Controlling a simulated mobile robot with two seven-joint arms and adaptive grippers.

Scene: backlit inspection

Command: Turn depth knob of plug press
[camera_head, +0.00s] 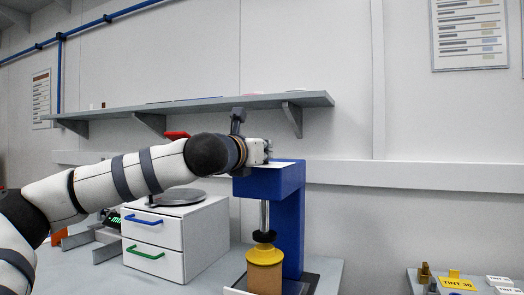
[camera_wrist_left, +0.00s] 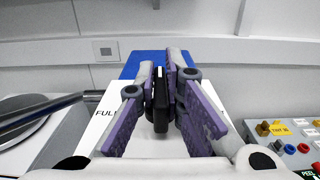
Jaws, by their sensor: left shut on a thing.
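The plug press (camera_head: 273,184) is blue, with a pale top plate and a steel rod ending in a black pad (camera_head: 264,237) below its head. A yellow disc (camera_head: 264,254) on a brown cylinder (camera_head: 265,281) stands under the pad. My left gripper (camera_head: 268,150) is over the top of the press head. In the left wrist view its purple-padded fingers (camera_wrist_left: 162,85) are shut on a dark upright knob (camera_wrist_left: 161,103), the depth knob by its place. A white plate (camera_wrist_left: 107,112) with partly hidden lettering, "FULL", lies beneath. The knob is hidden in the head view. My right gripper is not in view.
A drawer unit (camera_head: 170,262) with a round grey plate (camera_head: 179,196) on top stands left of the press. A shelf (camera_head: 220,103) runs along the wall behind. At right is a tray with small blocks and a yellow "TINT 30" sign (camera_head: 456,283).

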